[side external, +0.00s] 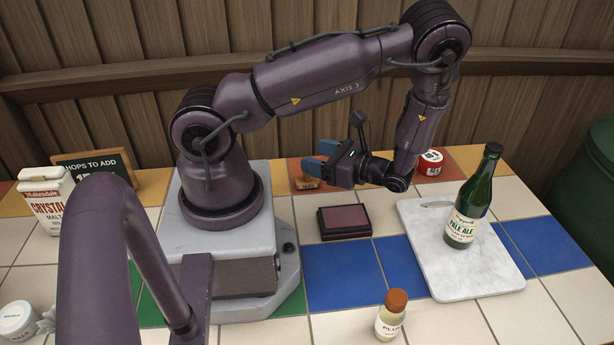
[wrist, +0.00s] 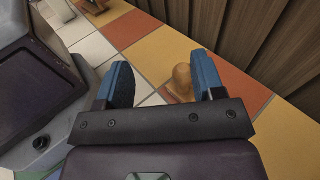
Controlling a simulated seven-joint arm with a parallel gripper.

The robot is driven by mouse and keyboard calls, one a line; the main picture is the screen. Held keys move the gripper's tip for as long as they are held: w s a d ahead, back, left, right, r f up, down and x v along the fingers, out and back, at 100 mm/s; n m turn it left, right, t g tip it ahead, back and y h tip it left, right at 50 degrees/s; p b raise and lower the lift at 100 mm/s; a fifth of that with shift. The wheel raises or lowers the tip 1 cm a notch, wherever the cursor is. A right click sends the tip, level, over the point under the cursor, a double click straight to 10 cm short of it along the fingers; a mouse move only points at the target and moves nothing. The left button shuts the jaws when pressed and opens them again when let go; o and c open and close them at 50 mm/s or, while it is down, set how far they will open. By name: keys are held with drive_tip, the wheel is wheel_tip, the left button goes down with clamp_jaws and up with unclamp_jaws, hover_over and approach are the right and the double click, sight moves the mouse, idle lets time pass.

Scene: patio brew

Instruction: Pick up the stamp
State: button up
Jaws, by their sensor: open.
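The stamp is a small tan wooden piece with a rounded handle. In the side external view the stamp (side external: 306,183) stands on an orange tile, partly hidden by my gripper. My gripper (side external: 312,168) is turned sideways with its blue fingers pointing left, close to the stamp. In the wrist view the stamp's rounded wooden handle (wrist: 181,78) shows between the two blue fingers of my gripper (wrist: 160,80), nearer the right finger. The fingers are apart, and I cannot tell whether either one touches the stamp. The stamp's lower part is partly hidden in the wrist view.
A dark ink pad (side external: 344,222) lies in front of the gripper. A marble board (side external: 468,272) with a green bottle (side external: 472,200) is at right. A red-and-white tin (side external: 430,163) stands behind my wrist. A small orange-capped bottle (side external: 391,315) is at the front. The wooden wall (side external: 320,120) rises behind.

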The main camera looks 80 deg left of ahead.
sight(306, 182)
drive_tip(key=f, duration=0.1)
drive_tip(key=w+a+f+m+y, duration=0.1)
drive_tip(key=f, duration=0.1)
drive_tip(key=f+y, duration=0.1)
drive_tip(key=f, duration=0.1)
drive_tip(key=shift+w+a+m, duration=0.25)
drive_tip(key=shift+a+m, duration=0.05)
drive_tip(key=shift+f, duration=0.45)
drive_tip(key=x, duration=0.5)
drive_tip(key=shift+r, duration=0.15)
drive_tip(key=c, duration=1)
